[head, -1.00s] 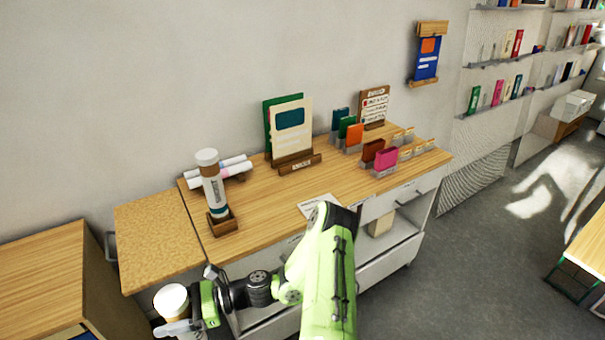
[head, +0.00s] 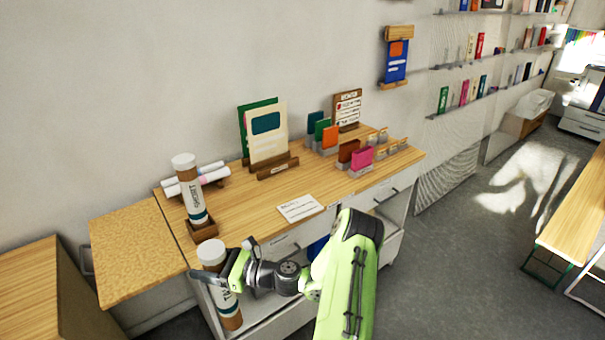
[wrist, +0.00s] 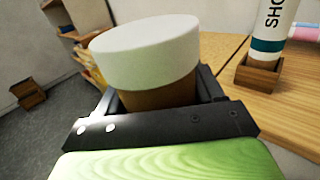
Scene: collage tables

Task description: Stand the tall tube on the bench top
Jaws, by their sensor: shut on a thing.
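My gripper (head: 224,283) is shut on the tall tube (head: 230,312), a brown cardboard tube with a white cap and a pale label. The tube is upright, in front of the bench's near edge, with its cap around bench-top height. In the wrist view its white cap (wrist: 145,50) and brown upper body show between the fingers; its lower part is hidden there. The bench top (head: 245,215) is light wood. Another capped tube (head: 190,190) stands upright in a small wooden holder (head: 202,229) on the bench, which also shows in the wrist view (wrist: 258,75).
Rolled white tubes (head: 200,180) lie at the back left of the bench. A card (head: 300,207) lies near the front edge. A book stand (head: 277,167) and small coloured booklets (head: 350,152) stand behind. A lower-left side leaf (head: 135,245) is bare. Bare wood lies right of the holder.

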